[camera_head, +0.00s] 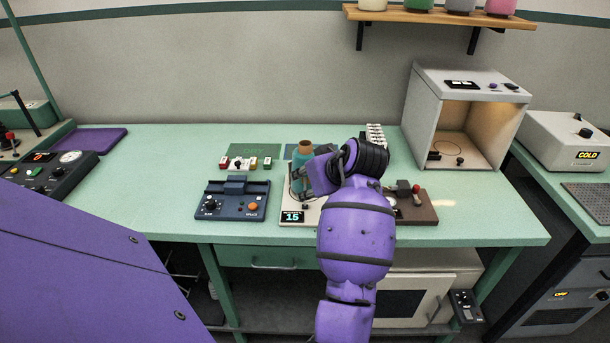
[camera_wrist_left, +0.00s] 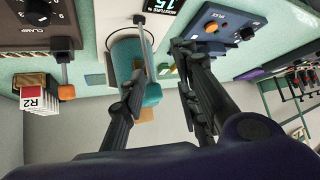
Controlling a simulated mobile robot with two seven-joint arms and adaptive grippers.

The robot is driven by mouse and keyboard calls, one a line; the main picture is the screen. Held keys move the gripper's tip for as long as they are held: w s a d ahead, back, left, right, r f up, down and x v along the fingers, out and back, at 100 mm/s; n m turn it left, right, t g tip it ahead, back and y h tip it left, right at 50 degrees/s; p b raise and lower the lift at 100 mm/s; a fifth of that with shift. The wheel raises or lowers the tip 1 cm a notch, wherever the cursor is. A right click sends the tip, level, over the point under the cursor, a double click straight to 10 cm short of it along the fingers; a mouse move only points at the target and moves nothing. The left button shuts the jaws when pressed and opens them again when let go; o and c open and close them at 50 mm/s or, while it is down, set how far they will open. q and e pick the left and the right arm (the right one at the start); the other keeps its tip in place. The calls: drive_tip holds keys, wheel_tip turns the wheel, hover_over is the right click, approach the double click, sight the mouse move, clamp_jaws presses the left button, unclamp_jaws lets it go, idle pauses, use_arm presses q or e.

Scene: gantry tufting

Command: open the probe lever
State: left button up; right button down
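The moisture meter (camera_head: 295,215) is a cream box with a lit display reading 15, in the middle of the green bench. In the left wrist view its display panel (camera_wrist_left: 163,5) is at the top edge. A thin silver lever (camera_wrist_left: 146,45) sticks out from it beside a teal cone of yarn (camera_wrist_left: 150,93); I take this as the probe lever. My left gripper (camera_wrist_left: 160,68) is open, its dark fingers apart, with the lever and cone near the left finger. Contact cannot be told. In the head view the gripper (camera_head: 308,180) is over the meter, partly hiding it. My right gripper is not in view.
A blue control box (camera_head: 232,200) stands left of the meter. A brown clamp box (camera_head: 415,208) with a red-knobbed lever stands to its right. White R2-tagged cards (camera_head: 375,137) are behind. A grey lit cabinet (camera_head: 455,115) stands back right.

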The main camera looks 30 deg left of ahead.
sight(305, 184)
use_arm(q)
drive_tip(key=shift+n, duration=0.5)
drive_tip(key=w+a, duration=0.1)
drive_tip(key=w+a+f, duration=0.2)
drive_tip(key=w, duration=0.1)
drive_tip(key=shift+a, duration=0.4)
drive_tip(key=shift+c, duration=0.2)
clamp_jaws()
